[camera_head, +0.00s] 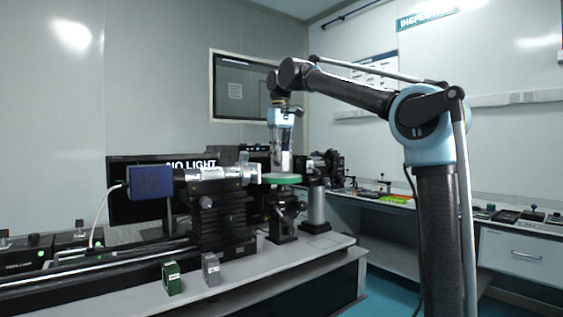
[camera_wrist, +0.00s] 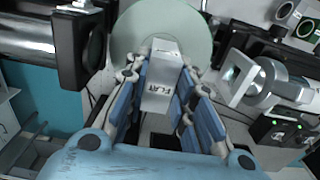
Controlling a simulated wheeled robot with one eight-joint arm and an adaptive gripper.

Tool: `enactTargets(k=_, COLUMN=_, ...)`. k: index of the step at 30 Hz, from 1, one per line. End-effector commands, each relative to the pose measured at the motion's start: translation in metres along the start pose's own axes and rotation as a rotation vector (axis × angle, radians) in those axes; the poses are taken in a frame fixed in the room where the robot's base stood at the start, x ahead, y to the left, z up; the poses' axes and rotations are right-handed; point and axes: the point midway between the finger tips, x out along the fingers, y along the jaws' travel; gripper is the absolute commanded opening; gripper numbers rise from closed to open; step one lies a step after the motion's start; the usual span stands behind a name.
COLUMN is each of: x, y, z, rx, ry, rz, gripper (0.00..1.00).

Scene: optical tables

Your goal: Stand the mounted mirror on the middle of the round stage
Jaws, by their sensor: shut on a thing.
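My gripper (camera_wrist: 163,70) is shut on the mounted mirror (camera_wrist: 161,85), a pale grey block with dark lettering on the side facing the wrist camera. The blue fingers press on its two sides. The round stage (camera_wrist: 205,32) is a pale green disc beyond the block in the wrist view, and the block covers part of it. In the head view my gripper (camera_head: 283,160) points down just above the green-rimmed round stage (camera_head: 282,179), which sits on a black mount. I cannot tell whether the mirror's base touches the stage. The reflecting face is hidden.
A silver and black optical barrel (camera_head: 215,178) with a blue end stands left of the stage. A green block (camera_head: 171,277) and a grey block (camera_head: 211,269) are on the front of the table (camera_head: 290,262).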

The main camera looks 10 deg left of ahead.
Motion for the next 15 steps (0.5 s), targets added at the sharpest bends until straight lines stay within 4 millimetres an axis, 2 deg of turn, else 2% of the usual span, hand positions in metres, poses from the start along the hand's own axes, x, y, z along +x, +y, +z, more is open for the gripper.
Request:
enactTargets(k=5, x=0.016, y=0.000, z=0.001, rx=0.000, ry=0.000, rz=0.000, gripper=0.00)
enactTargets(k=15, x=0.018, y=0.000, z=0.000, rx=0.001, ry=0.000, rz=0.000, gripper=0.00)
